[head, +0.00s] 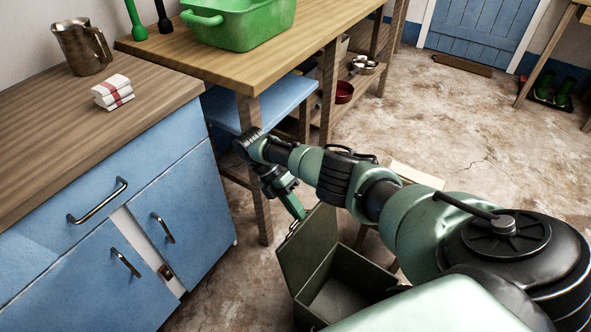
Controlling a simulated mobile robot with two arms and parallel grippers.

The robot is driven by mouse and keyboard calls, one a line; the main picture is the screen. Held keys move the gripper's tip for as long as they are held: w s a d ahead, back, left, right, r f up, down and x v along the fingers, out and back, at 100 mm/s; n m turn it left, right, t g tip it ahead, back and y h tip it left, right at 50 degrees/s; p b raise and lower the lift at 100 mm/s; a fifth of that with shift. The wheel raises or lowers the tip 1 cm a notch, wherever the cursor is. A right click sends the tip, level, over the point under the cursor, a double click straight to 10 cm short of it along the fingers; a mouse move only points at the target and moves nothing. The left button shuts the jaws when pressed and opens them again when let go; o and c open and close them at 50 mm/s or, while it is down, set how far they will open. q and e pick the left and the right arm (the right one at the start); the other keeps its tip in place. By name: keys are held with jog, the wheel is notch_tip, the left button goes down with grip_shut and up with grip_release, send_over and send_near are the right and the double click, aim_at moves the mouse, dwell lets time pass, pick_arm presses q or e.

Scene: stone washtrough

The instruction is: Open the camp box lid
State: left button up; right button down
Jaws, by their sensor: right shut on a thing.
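The camp box (352,282) is a dark olive-green box low in the middle of the head view. Its lid (308,248) stands raised along the box's left side, and part of the inside shows. My right gripper (294,216) reaches down from above and is shut on the lid at its upper edge. My arm and body hide the right and near parts of the box. What the box rests on is hidden. My left gripper is not in view.
A blue cabinet (110,235) with a wooden top stands at left. A wooden bench (215,65) carrying a green basin (240,22) stands behind, with a blue shelf (285,100) below. Bare floor (470,130) lies open at right, before a blue door (482,30).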

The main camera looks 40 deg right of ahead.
jog(key=shift+f, duration=0.3)
jog(key=c, duration=1.6)
grip_release()
jog(key=shift+o, duration=0.5)
jog(key=shift+w+f, duration=0.1)
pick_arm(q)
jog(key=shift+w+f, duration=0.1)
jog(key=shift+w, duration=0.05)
pick_arm(e)
jog(key=shift+r, duration=0.2)
